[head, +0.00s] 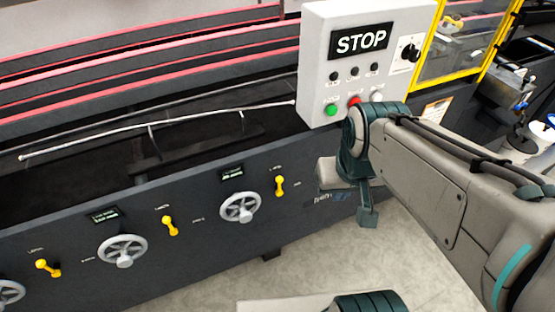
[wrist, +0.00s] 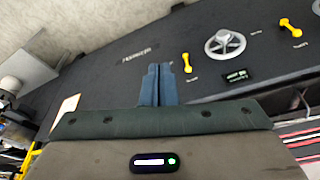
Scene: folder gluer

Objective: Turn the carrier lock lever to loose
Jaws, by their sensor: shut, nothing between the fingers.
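Several yellow levers sit on the dark front panel. The right one (head: 280,186) stands about upright, the middle one (head: 169,226) leans slightly, and the left one (head: 47,268) slopes down to the right. Their labels are too small to read, so I cannot tell which is the carrier lock lever. My gripper (head: 368,218) is in front of the machine, right of the right lever. In the wrist view its fingers (wrist: 160,68) are shut and empty. A yellow lever (wrist: 187,62) appears just right of the fingertips, seemingly apart from them; another (wrist: 290,27) is farther right.
Grey handwheels (head: 240,207) (head: 122,251) sit between the levers, with small dark displays (head: 231,173) above them. A grey control box (head: 360,60) with a STOP sign and buttons stands above my gripper. A yellow-framed guard (head: 460,40) is at right. The floor in front is clear.

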